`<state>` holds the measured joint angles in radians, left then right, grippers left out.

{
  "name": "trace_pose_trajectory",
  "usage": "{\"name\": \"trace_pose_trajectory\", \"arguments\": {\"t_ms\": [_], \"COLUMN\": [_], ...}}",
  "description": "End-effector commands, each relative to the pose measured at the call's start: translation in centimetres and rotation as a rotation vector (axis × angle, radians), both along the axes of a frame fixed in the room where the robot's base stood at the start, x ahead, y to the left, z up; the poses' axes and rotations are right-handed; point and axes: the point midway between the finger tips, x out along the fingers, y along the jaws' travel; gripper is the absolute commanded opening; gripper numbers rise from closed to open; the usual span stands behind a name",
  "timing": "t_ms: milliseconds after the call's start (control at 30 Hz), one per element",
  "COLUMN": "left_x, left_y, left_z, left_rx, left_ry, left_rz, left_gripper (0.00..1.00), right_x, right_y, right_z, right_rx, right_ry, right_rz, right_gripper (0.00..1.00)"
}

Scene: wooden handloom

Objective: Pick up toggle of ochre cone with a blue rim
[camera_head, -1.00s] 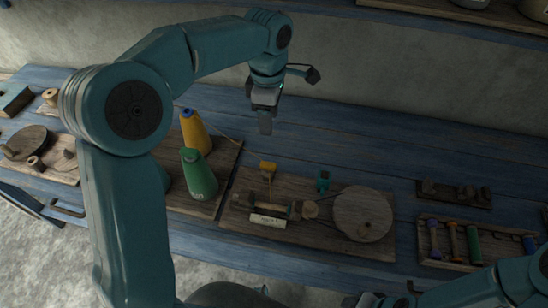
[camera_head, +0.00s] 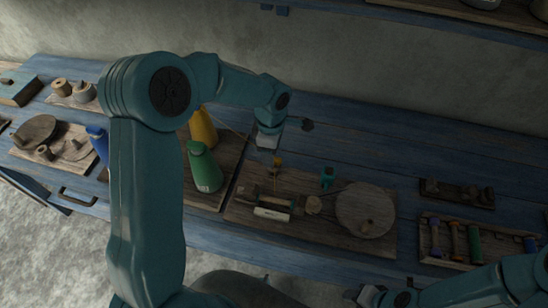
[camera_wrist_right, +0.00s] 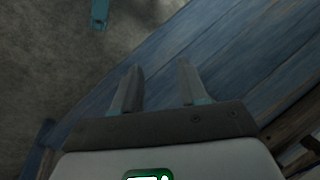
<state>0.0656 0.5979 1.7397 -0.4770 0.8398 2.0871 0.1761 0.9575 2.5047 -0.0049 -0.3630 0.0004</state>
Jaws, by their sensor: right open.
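The ochre cone (camera_head: 203,130) stands on a wooden board behind the green cone; its top is hidden by my left arm, so its blue rim does not show. A small ochre toggle (camera_head: 277,162) is on the middle board, with a thin yellow line running down from it. My left gripper (camera_head: 268,147) points down just above and beside the toggle; its fingers are too small and dark to read. My right gripper (camera_head: 368,297) is low at the bottom edge, far from the toggle. In the right wrist view its two fingers (camera_wrist_right: 160,85) are apart with nothing between them.
The green cone (camera_head: 203,168) stands in front of the ochre one. A teal toggle (camera_head: 327,178), a round wooden disc (camera_head: 365,211) and a labelled roller (camera_head: 272,213) are on the middle board. A blue cone (camera_head: 98,143) is partly hidden by my left arm. Bare blue tabletop lies behind.

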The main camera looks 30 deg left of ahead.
Motion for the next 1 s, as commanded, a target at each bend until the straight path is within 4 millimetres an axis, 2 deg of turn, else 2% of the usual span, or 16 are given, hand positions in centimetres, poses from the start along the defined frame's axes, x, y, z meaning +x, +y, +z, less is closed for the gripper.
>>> {"name": "trace_pose_trajectory", "arguments": {"t_ms": [133,367,433,533,567,867,1000], "left_x": [0.1,0.2,0.2,0.2,0.2,0.2,0.2], "left_y": [0.0,0.0,0.0,0.0,0.0,0.0,0.0], "left_z": [-1.7,-2.0,-2.0,-2.0,-2.0,-1.9,-1.2], "left_rx": [-0.001,-0.002,-0.001,-0.001,-0.001,-0.001,0.0], "left_ry": [0.002,-0.001,-0.001,-0.001,0.0,-0.001,-0.002], "left_rz": [-0.001,-0.001,-0.001,-0.001,-0.001,-0.001,0.0], "left_gripper": [0.51,0.51,0.35,0.02,0.0,0.0,0.0], "right_x": [0.0,0.0,0.0,0.0,0.0,0.0,0.0], "right_y": [0.0,0.0,0.0,0.0,0.0,0.0,0.0], "right_z": [0.4,0.4,0.4,0.4,0.4,0.4,0.2], "right_rx": [0.0,0.0,0.0,0.0,0.0,0.0,0.0], "right_ry": [0.0,0.0,0.0,0.0,0.0,0.0,0.0], "right_rz": [0.0,0.0,0.0,0.0,0.0,0.0,0.0], "right_gripper": [0.43,0.43,0.43,0.43,0.43,0.43,0.43]}}
